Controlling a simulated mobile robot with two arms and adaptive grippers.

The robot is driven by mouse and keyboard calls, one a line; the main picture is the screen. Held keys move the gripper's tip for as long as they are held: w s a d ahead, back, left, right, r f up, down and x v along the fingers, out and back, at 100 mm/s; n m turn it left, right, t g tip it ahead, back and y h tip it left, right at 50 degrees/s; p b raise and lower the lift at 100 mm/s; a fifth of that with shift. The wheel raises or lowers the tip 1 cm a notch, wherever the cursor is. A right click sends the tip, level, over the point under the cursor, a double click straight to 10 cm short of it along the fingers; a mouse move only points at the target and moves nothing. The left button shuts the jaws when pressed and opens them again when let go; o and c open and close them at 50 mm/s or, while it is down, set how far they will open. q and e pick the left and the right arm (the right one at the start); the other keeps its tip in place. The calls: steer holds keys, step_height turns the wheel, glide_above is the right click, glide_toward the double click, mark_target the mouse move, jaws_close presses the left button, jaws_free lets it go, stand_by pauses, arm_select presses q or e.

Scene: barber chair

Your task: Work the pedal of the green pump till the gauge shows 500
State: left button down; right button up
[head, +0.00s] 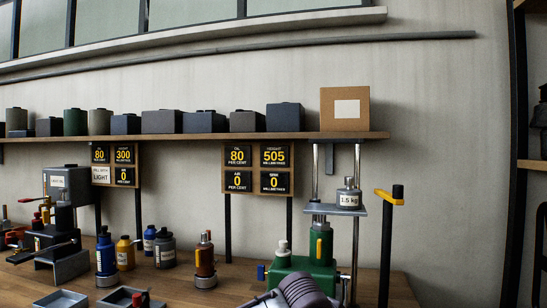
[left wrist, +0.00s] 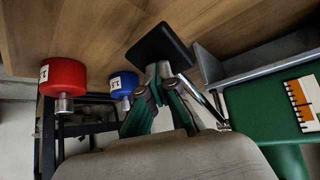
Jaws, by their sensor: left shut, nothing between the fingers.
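The green pump (head: 319,248) stands on the bench at the right of the head view, with a plate above it carrying a 1.5 kg weight (head: 348,196). The gauge panel (head: 274,156) behind it reads 505 millimetres for height. In the left wrist view, the pump's green body (left wrist: 262,112) with a white and orange scale is at the right. My left gripper (left wrist: 160,70) is shut and empty, its tips by a flat black pad (left wrist: 160,47), likely the pedal. I cannot tell whether they touch. The right gripper is not in view.
Red (left wrist: 62,77) and blue (left wrist: 122,84) labelled knobs lie left of the gripper. A grey ribbed shape (head: 298,291) hides the pump's front. Bottles (head: 106,257) stand left on the bench (head: 232,270). A yellow-topped post (head: 389,235) stands right of the pump.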

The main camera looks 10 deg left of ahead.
arm_select(q)
steer(key=shift+a+f, duration=0.1)
steer(key=shift+f, duration=0.3)
step_height(320, 180, up, 10)
steer(key=s+p, duration=0.1)
steer(key=p, duration=0.3)
steer(key=shift+s+p, duration=0.3)
steer(key=shift+s+r, duration=0.15)
steer(key=shift+r, duration=0.05)
stand_by(0.3)
step_height(320, 180, up, 6)
steer(key=p, duration=0.3)
steer(key=shift+p, duration=0.35)
